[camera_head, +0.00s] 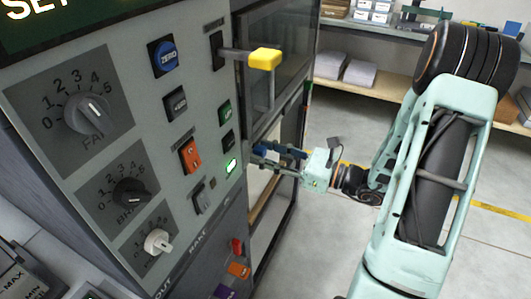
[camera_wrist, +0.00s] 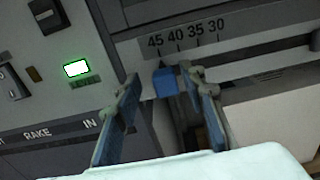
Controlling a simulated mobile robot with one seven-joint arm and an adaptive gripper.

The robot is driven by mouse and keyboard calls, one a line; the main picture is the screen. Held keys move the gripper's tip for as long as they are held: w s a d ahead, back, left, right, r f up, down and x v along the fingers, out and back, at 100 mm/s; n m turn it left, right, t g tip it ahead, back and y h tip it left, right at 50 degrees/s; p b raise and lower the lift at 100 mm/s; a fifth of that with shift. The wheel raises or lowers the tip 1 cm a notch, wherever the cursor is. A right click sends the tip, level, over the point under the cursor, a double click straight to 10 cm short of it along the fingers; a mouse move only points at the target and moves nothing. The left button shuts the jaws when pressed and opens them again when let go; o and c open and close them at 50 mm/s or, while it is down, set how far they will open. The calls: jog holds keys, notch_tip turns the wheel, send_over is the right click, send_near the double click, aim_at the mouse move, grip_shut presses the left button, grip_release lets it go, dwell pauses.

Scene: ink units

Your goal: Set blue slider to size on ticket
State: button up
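The blue slider (camera_wrist: 166,82) is a small block on the machine's front, below a scale (camera_wrist: 187,38) marked 45, 40, 35 and 30. It sits near the 45 and 40 end. My gripper (camera_wrist: 160,76) is open, with one finger on each side of the slider. The right fingertip looks close to it; I cannot tell whether they touch. In the camera_head view my gripper (camera_head: 276,154) reaches in at the panel's right edge, and the slider cannot be made out there. I cannot identify a ticket with a readable size in either view.
The grey panel holds several dials (camera_head: 92,112), a blue ZERO button (camera_head: 165,56), an orange switch (camera_head: 189,155) and a lit green button (camera_head: 232,166). A yellow-ended lever (camera_head: 264,58) juts out above my gripper. Shelves with boxes (camera_head: 361,72) stand behind; the floor between is clear.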

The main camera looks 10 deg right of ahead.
jog(key=v, duration=1.2)
